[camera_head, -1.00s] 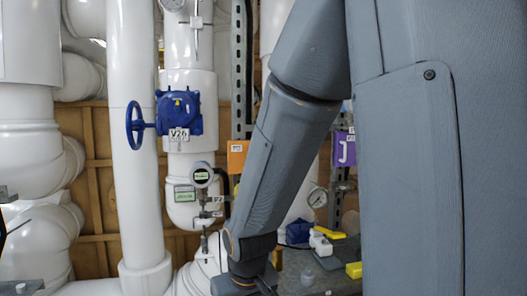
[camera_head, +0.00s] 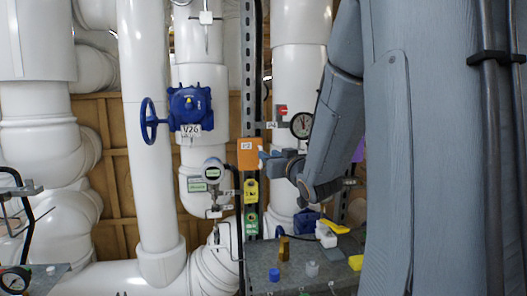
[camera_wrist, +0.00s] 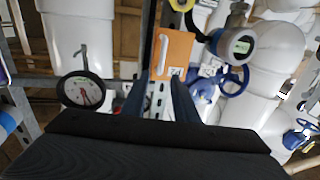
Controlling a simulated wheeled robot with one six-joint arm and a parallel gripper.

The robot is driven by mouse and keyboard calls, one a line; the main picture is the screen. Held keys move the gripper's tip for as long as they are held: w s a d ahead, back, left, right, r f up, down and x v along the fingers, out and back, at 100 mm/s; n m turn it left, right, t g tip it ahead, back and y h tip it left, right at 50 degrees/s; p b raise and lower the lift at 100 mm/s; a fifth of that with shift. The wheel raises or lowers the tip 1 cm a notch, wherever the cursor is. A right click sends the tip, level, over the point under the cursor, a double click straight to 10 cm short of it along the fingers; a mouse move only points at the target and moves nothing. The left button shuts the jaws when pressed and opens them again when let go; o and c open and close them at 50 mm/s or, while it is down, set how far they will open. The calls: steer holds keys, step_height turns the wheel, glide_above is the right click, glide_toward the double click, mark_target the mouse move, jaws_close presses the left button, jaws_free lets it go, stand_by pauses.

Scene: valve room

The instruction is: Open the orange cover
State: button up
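The orange cover (camera_head: 249,154) is a small flat panel with a white label, on a perforated metal post right of the blue valve. In the wrist view, the orange cover (camera_wrist: 172,50) lies beyond my fingertips, with a pale vertical strip along its left part. My gripper (camera_head: 264,158) reaches in from the right, close to the cover's right edge. In the wrist view, the two dark blue fingers of my gripper (camera_wrist: 160,82) stand apart with nothing held between them. I cannot tell whether a fingertip touches the cover.
A blue valve (camera_head: 188,108) marked V26 and a digital gauge (camera_head: 213,171) sit left of the cover. A dial gauge (camera_head: 302,124) is close above my wrist. A grey bench (camera_head: 262,262) holds small items.

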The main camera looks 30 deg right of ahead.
mark_target(251, 155)
steer(key=w, duration=0.2)
steer(key=w+p, duration=0.1)
steer(key=w, duration=0.2)
steer(key=shift+w+d, duration=0.2)
steer(key=shift+w, duration=0.1)
jaws_close()
